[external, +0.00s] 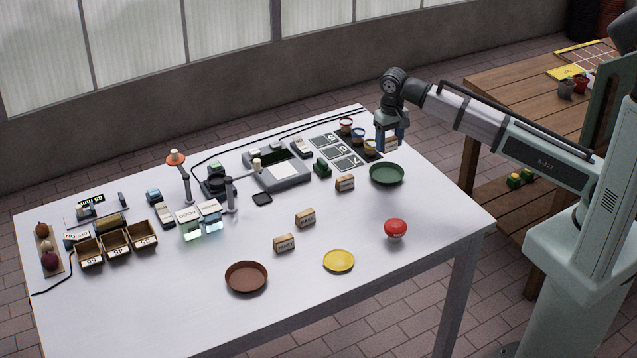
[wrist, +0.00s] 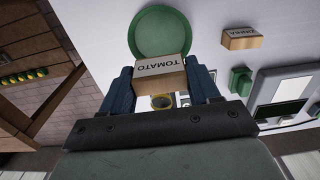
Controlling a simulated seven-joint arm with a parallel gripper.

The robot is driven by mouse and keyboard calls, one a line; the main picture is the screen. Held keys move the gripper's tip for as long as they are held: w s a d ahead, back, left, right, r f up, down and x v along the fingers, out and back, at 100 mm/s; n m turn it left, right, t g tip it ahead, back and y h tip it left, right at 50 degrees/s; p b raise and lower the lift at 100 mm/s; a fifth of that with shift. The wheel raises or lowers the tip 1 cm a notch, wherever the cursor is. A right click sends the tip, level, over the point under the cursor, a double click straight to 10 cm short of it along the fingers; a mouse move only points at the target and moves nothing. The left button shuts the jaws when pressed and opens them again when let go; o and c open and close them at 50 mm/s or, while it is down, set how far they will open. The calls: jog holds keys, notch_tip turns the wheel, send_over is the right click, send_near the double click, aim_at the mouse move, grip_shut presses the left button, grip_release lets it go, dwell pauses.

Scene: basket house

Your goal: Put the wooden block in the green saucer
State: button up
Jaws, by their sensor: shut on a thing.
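My gripper (external: 390,141) is shut on a wooden block labelled TOMATO (wrist: 160,66), held above the far right part of the table. In the wrist view the block sits between the two blue fingers of my gripper (wrist: 161,82). The green saucer (external: 387,174) stands on the table just in front of and below the gripper in the external view. It also shows in the wrist view (wrist: 150,18), beyond the block, which covers its near edge. The visible part of the saucer is empty.
Another labelled wooden block (external: 345,183) stands left of the green saucer; two more (external: 305,218) (external: 284,243) stand mid-table. A yellow saucer (external: 338,261), a brown saucer (external: 246,277) and a red-topped object (external: 395,229) are nearer the front. Small cups (external: 358,134) stand left of the gripper.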

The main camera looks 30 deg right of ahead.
aim_at(386, 176)
jog(key=shift+f, duration=4.9)
jog(key=shift+f, duration=0.15)
jog(key=o, duration=0.8)
jog(key=shift+c, duration=0.2)
notch_tip(386, 176, up, 12)
jog(key=shift+r, duration=0.15)
